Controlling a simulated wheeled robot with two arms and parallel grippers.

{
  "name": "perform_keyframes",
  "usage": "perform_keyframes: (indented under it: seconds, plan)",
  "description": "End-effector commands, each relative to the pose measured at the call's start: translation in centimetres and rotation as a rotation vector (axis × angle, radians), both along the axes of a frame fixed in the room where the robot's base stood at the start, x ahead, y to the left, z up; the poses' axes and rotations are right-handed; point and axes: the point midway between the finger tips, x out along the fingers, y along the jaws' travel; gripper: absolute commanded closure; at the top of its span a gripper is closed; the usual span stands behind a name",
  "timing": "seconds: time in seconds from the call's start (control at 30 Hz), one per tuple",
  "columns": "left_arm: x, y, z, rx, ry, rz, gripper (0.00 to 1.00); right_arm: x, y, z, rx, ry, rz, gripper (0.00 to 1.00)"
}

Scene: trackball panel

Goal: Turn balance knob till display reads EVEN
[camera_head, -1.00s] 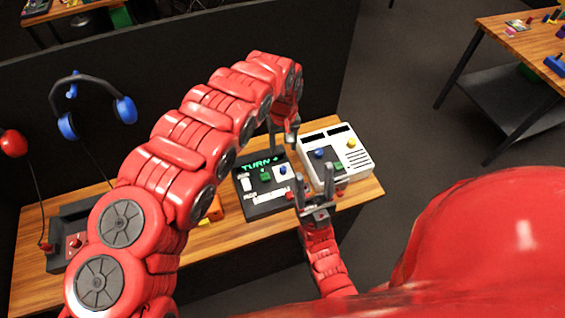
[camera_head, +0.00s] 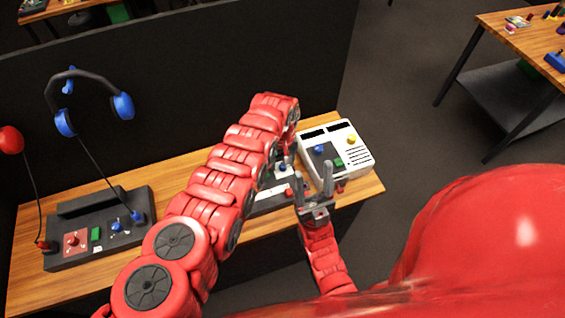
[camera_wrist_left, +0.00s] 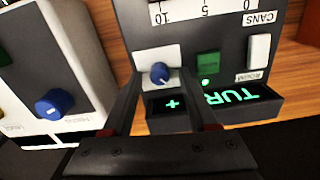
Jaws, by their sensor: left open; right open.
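The balance knob is likely the blue knob (camera_wrist_left: 160,73) on a white square of the dark panel (camera_wrist_left: 185,35); it also shows in the head view (camera_head: 282,167). The panel's display (camera_wrist_left: 228,98) shows green "TUR" and a "+" upside down, with part hidden behind a finger. My left gripper (camera_wrist_left: 160,88) is open, its fingers on either side of the knob in the picture. I cannot tell whether they touch it. In the head view my left arm covers the display and much of the panel. My right gripper (camera_head: 314,188) is open and empty at the panel's front right.
A white console (camera_head: 350,135) with blue, green and yellow controls stands right of the panel. A green button (camera_wrist_left: 207,64) and a white switch (camera_wrist_left: 258,50) lie near the knob. Another dark panel (camera_head: 115,250) sits at the left; blue headphones (camera_head: 88,90) hang on the partition.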

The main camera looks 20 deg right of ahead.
Motion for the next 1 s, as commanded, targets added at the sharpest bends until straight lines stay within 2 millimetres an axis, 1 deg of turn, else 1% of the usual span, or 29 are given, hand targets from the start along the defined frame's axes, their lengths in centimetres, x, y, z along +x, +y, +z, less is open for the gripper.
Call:
perform_keyframes:
  seconds: [0.13, 0.17, 0.2, 0.47, 0.5, 0.77, 1.0]
  plan:
    - [0.00, -0.03, 0.08, -0.001, 0.000, 0.000, 0.41, 0.00, 0.00, 0.06, 0.000, 0.000, 0.000, 0.43]
    - [0.00, -0.03, 0.08, -0.001, 0.000, 0.000, 0.45, 0.01, 0.00, 0.05, 0.000, 0.000, 0.000, 0.43]
    - [0.00, -0.04, 0.08, -0.001, 0.000, 0.000, 0.52, 0.01, 0.00, 0.05, 0.000, 0.000, 0.000, 0.43]
    - [0.00, -0.05, 0.08, -0.001, 0.000, 0.000, 0.99, 0.00, 0.00, 0.05, 0.000, 0.000, 0.000, 0.43]
    - [0.00, -0.05, 0.08, -0.001, 0.000, 0.000, 1.00, 0.00, 0.00, 0.05, 0.000, 0.000, 0.000, 0.43]
    - [0.01, -0.05, 0.07, -0.001, 0.000, -0.006, 1.00, 0.00, 0.00, 0.01, 0.000, 0.000, 0.000, 0.43]
    - [0.00, -0.06, -0.04, -0.001, 0.000, -0.083, 1.00, 0.01, 0.00, -0.38, 0.000, 0.000, 0.000, 0.43]
